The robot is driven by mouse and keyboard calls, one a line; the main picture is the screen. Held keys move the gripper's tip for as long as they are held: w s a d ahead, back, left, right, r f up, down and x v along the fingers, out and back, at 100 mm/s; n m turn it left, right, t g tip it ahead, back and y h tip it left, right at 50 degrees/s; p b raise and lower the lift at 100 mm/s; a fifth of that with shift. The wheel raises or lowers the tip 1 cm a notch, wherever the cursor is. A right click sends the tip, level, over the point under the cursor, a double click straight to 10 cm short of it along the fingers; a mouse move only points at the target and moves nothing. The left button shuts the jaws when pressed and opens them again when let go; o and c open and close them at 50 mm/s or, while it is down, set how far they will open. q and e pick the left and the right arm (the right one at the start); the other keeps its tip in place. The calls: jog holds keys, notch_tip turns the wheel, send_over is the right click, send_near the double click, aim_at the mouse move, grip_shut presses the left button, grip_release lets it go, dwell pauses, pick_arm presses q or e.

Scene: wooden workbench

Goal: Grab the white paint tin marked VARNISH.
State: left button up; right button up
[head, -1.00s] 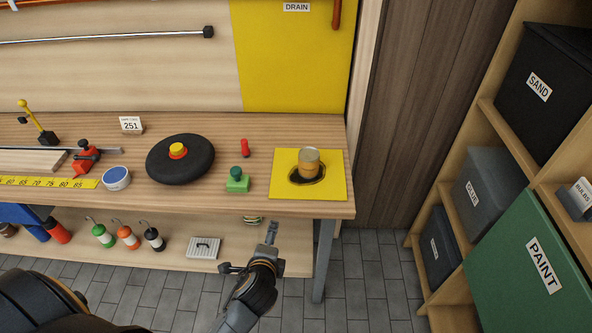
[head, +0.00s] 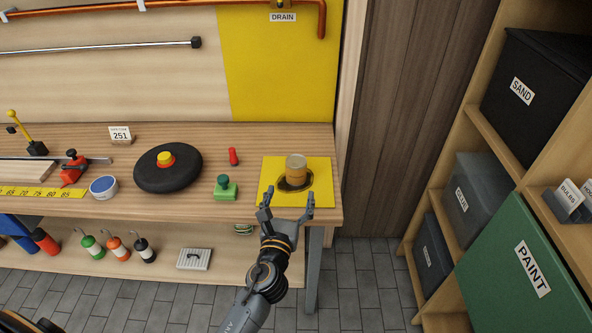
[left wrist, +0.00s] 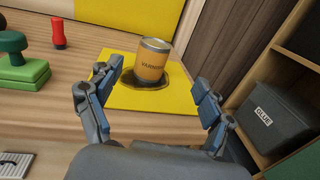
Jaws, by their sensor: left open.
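The paint tin (head: 296,167) marked VARNISH has an orange-tan body and a grey metal lid, not white. It stands upright on a dark round patch on a yellow mat (head: 321,197) at the bench's right end. It also shows in the left wrist view (left wrist: 152,64), with its label facing me. My left gripper (head: 288,197) is open and empty at the mat's front edge, in front of the tin and not touching it. In the left wrist view the gripper's fingers (left wrist: 158,78) stand wide apart, with the tin beyond and between them. My right gripper is not in view.
A green stamp-like block (head: 225,190) and a small red object (head: 233,156) stand left of the mat. A black disc (head: 168,172) with a yellow and red top lies farther left. Shelves with a green PAINT bin (head: 520,265) stand at the right. The space around the tin is clear.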

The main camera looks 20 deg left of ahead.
pick_arm(q)
send_near(298, 156)
jog(key=w, duration=0.2)
jog(key=shift+w+d+f, duration=0.1)
jog(key=shift+w+f, duration=0.15)
jog(key=shift+w, duration=0.15)
jog(key=w, duration=0.1)
jog(key=w+a, duration=0.1)
jog(key=w, duration=0.3)
jog(key=shift+w+a+f+b, duration=0.15)
jog(key=shift+w+f+b, duration=0.15)
jog(key=shift+b, duration=0.1)
jog(key=shift+s, duration=0.1)
jog(key=shift+r, duration=0.1)
jog(key=c, duration=1.4)
jog(key=shift+c, duration=0.2)
